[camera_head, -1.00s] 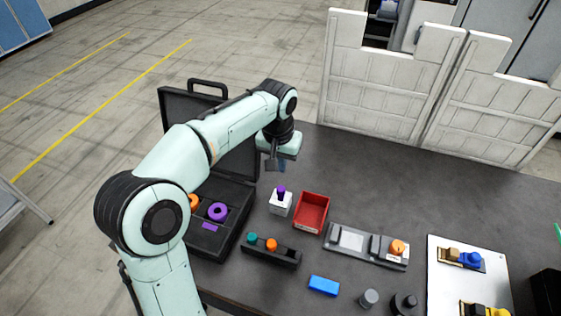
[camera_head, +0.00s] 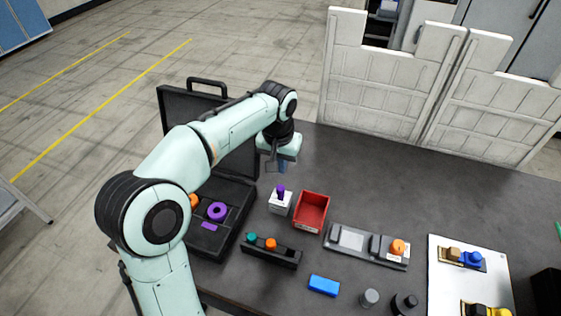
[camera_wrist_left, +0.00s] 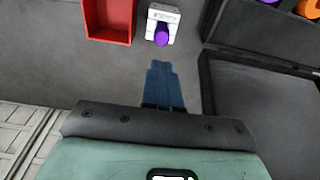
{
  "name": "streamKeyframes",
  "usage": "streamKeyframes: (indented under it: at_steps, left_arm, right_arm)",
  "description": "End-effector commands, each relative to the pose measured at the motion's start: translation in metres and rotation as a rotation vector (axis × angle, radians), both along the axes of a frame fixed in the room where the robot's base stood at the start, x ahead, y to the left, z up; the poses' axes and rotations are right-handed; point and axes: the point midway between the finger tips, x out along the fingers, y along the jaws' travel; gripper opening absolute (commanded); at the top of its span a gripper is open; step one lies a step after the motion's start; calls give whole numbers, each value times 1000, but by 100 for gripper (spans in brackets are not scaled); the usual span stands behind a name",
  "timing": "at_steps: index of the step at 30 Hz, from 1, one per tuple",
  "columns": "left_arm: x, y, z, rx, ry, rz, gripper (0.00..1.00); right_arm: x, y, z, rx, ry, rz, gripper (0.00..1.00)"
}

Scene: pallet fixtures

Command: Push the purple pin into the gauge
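The purple pin (camera_head: 281,189) stands upright at the top of a small white block (camera_head: 279,203), which appears to be the gauge. How deep the pin sits in it I cannot tell. In the left wrist view the pin (camera_wrist_left: 161,36) and the white block (camera_wrist_left: 164,17) lie just beyond my fingertips. My left gripper (camera_wrist_left: 160,64) has its blue fingers together with nothing between them. It hangs above the table, behind the block in the head view, apart from the pin. My right gripper is not in view.
A red bin (camera_head: 312,211) stands right beside the block. An open black case (camera_head: 233,222) with a purple ring (camera_head: 217,211) lies to the left. A dark holder (camera_head: 271,253) with teal and orange pegs and a blue block (camera_head: 324,286) are in front. The table behind the bin is clear.

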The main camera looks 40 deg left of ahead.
Motion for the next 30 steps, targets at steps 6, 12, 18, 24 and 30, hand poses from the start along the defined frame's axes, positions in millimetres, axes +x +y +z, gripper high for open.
streamKeyframes:
  at_steps: [6, 12, 18, 24, 30]
  left_arm:
    - [-1, 0, -22, 0, 3, -1, 0]
    - [0, 0, -38, 0, 3, -1, 0]
    - [1, 0, -53, 0, 3, 0, 0]
    - [1, 0, -56, 0, 1, 0, 0]
    - [1, 0, -55, 0, 0, 0, 0]
  right_arm:
    - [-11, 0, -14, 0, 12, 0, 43]
    - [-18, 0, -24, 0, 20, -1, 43]
    - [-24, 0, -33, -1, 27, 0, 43]
    - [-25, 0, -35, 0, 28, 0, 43]
    - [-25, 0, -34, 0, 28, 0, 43]
